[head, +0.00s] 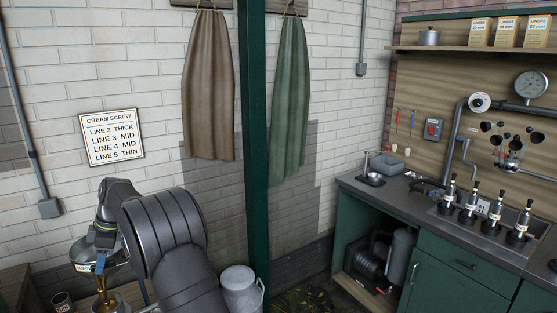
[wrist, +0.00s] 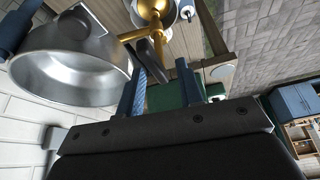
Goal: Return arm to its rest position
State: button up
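My arm reaches in from the bottom left of the head view. My gripper (head: 101,262) points down there, beside a steel bowl (head: 84,270) on a brass stand (head: 104,290). In the wrist view my gripper (wrist: 162,88) has two blue fingers standing apart, and nothing is clearly held between them. A dark handle-like bar (wrist: 156,62) shows beyond the gap; I cannot tell whether it touches a finger. The bowl (wrist: 65,72) lies to the left of the fingers, and the brass stand (wrist: 152,10) is above them. My arm hides part of the stand in the head view.
A milk can (head: 241,290) stands right of my arm. A green post (head: 253,140) rises between the brown cloth (head: 209,90) and green cloth (head: 290,105). A counter (head: 400,200) with several tap handles is at right.

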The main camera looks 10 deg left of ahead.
jog(key=shift+s+d+m+t+y, duration=0.15)
jog(key=shift+m+t, duration=0.1)
jog(key=shift+m, duration=0.45)
jog(key=shift+s+a+m+t+y, duration=0.15)
jog(key=shift+m+t, duration=0.1)
jog(key=shift+m, duration=0.45)
jog(key=shift+d+f, duration=0.1)
jog(key=shift+o, duration=0.3)
jog(key=o, duration=1.4)
jog(key=s+d+r+m+t+h, duration=0.1)
jog(key=s+d+r+m+t, duration=0.15)
jog(key=r+m, duration=0.55)
jog(key=s+d+r+m+t, duration=0.25)
jog(key=r+m, duration=0.35)
jog(key=r, duration=0.3)
jog(key=x, duration=0.9)
jog(key=shift+w+f, duration=0.35)
jog(key=shift+r, duration=0.1)
